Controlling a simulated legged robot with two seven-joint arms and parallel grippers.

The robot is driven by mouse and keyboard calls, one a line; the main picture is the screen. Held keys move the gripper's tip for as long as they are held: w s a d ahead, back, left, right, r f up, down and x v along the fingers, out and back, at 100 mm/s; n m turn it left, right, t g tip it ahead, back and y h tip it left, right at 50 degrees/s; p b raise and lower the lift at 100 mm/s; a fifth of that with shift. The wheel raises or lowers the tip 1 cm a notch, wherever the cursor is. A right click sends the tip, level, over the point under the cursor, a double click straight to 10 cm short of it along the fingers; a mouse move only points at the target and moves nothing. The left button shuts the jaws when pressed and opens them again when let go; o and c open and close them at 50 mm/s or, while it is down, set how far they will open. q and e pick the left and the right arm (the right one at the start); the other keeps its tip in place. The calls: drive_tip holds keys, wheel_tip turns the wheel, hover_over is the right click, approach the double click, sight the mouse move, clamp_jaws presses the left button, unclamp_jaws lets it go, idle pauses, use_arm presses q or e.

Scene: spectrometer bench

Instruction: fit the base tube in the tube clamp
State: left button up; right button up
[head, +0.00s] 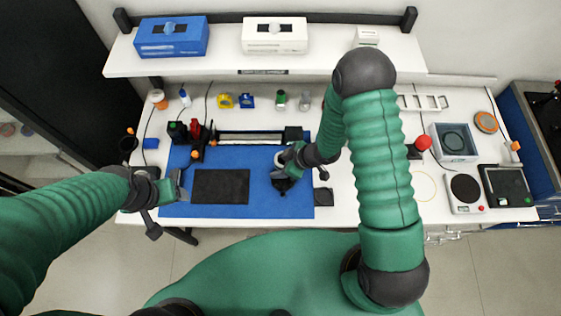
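A blue mat (265,207) lies on the bench with a black pad (221,186) on it. My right gripper (283,182) points down over the mat, right of the pad, at a small dark piece; the arm hides most of the spot, so I cannot tell whether it grips anything. My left gripper (178,187) is at the mat's left edge, apart from the pad; its fingers are too small to read. At the back of the mat is a long dark rail (250,137) with a black block at its right end. I cannot clearly identify the base tube or the tube clamp.
Red and black devices (197,132) stand at the mat's back left. A shelf (222,65) above holds a blue box (172,37) and a white box (274,36). A scale (464,192) and a grey tray (454,142) are at right. The mat's front is clear.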

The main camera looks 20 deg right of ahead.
drive_tip(key=shift+d+f+b, duration=0.1)
drive_tip(key=shift+f+b, duration=0.45)
drive_tip(key=shift+f, duration=0.1)
wheel_tip(320, 180, down, 3)
drive_tip(key=shift+r+b, duration=0.15)
drive_tip(key=shift+b, duration=0.95)
drive_tip(key=shift+f+b, duration=0.3)
drive_tip(key=shift+f, duration=0.1)
drive_tip(key=shift+f, duration=0.1)
drive_tip(key=shift+f+b, duration=0.5)
drive_tip(key=shift+f, duration=0.15)
drive_tip(key=shift+s+r, duration=0.1)
drive_tip(key=shift+r, duration=0.05)
drive_tip(key=shift+r+p, duration=0.55)
drive_tip(key=shift+p, duration=0.1)
